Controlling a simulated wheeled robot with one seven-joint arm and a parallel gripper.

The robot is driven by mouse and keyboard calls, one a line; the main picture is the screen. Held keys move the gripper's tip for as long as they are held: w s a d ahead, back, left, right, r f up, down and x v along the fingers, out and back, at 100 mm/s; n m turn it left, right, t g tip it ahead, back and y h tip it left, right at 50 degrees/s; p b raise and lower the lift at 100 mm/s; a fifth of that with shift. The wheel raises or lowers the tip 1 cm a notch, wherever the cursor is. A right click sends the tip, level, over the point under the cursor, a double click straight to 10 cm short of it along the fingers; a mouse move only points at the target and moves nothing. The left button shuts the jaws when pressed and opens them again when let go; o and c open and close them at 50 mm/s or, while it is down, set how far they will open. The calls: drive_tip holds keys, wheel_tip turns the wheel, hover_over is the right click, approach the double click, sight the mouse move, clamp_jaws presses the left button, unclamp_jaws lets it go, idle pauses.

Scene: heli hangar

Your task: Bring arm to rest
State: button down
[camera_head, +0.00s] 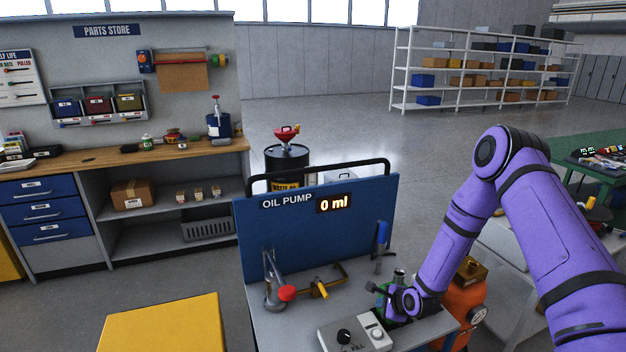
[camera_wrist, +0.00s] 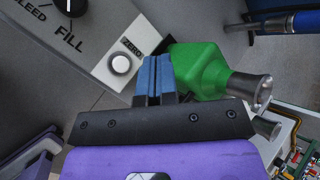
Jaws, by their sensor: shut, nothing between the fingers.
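My purple arm (camera_head: 455,235) reaches down from the right in the head view, its wrist low over the oil pump cart. My gripper (camera_wrist: 157,64) has its two blue fingers together with nothing between them in the wrist view. A green container (camera_wrist: 202,72) with a metal spout is right beside the fingers; I cannot tell whether they touch it. In the head view the green container (camera_head: 382,298) is mostly hidden by my wrist. The control box (camera_wrist: 105,35) with a FILL knob and a ZERO button lies just beyond the fingertips.
The blue OIL PUMP panel (camera_head: 290,232) reads 0 ml and stands behind my wrist. A blue-handled lever (camera_head: 382,235) and a red-knobbed stand (camera_head: 275,285) rise from the cart. An orange tank (camera_head: 465,305) is close to my forearm. Open floor lies beyond the panel.

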drive_tip(key=d+r+n+h, duration=0.1)
drive_tip(key=d+r+n, duration=0.15)
drive_tip(key=r, duration=0.85)
drive_tip(key=d+r+n+h, duration=0.1)
drive_tip(key=r+n, duration=0.3)
drive_tip(key=r, duration=0.6)
drive_tip(key=s+d+r+n+g+h, duration=0.1)
drive_tip(key=s+r+n, duration=0.15)
drive_tip(key=r, duration=0.55)
drive_tip(key=s+d+r+n+h, duration=0.15)
drive_tip(key=s+r, duration=0.25)
drive_tip(key=r, duration=0.4)
drive_tip(key=s+r+n, duration=0.3)
drive_tip(key=s+r, duration=0.2)
drive_tip(key=s, duration=0.5)
drive_tip(key=s+r+n+g, duration=0.1)
drive_tip(key=s+r+n, duration=0.2)
drive_tip(key=s+r, duration=0.3)
drive_tip(key=s+r+n, duration=0.3)
drive_tip(key=s+r, duration=0.2)
drive_tip(key=s, duration=1)
drive_tip(key=shift+s+d+r+g, duration=0.2)
drive_tip(key=shift+s+r+g, duration=0.1)
drive_tip(key=shift+s+r, duration=0.05)
